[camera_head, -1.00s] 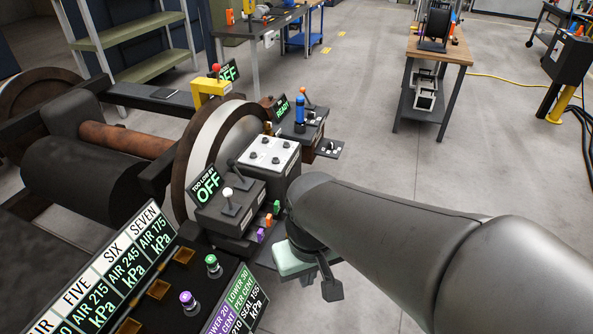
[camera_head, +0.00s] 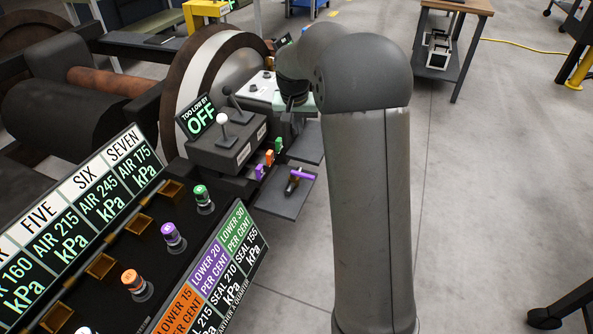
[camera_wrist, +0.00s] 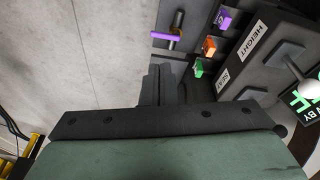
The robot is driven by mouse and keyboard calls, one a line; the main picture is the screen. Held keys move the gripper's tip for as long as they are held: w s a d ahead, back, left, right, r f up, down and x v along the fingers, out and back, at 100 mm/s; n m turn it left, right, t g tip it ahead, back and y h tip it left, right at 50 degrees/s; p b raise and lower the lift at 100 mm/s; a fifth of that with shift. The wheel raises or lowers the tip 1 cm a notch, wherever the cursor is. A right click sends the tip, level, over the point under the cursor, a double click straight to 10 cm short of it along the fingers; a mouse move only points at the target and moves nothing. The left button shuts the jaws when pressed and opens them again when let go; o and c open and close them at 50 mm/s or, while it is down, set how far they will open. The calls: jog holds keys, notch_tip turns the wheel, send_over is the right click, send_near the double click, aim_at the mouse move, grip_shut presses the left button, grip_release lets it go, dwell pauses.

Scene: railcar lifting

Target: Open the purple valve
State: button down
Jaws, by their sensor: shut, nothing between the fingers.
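A purple-handled valve (camera_head: 303,175) sits on a low grey plate beside the control boxes; its purple bar also shows at the top of the wrist view (camera_wrist: 160,36). A small purple tab (camera_head: 260,172), an orange tab (camera_head: 269,157) and a green tab (camera_head: 279,145) stand in a row left of it. In the wrist view the purple tab (camera_wrist: 224,20) lies right of the valve. My gripper (camera_wrist: 160,85) is shut and empty, apart from the valve, which appears beyond its tips.
A black control box with a white-knobbed lever (camera_head: 222,130) stands close by the tabs. A sloping panel with purple, green and orange capped fittings (camera_head: 174,236) lies at front left. A wheel (camera_head: 215,75) stands behind.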

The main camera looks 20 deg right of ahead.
aim_at(302, 176)
jog(key=w+d+f+m+b, duration=0.1)
jog(key=w+d+f+b, duration=0.3)
jog(key=f, duration=0.6)
jog(key=w+d+f+m+b, duration=0.2)
jog(key=w+d+f+b, duration=0.2)
jog(key=w+f, duration=0.4)
notch_tip(302, 176, down, 3)
jog(key=shift+w+d+r+t+h, duration=0.1)
jog(key=shift+w+d+t+h, duration=0.25)
jog(key=shift+d, duration=0.45)
jog(key=b+x, duration=0.2)
jog(key=x, duration=0.8)
jog(key=shift+s, duration=0.15)
jog(key=shift+s+a+b, duration=0.75)
jog(key=shift+s+a, duration=0.55)
jog(key=shift+s, duration=0.15)
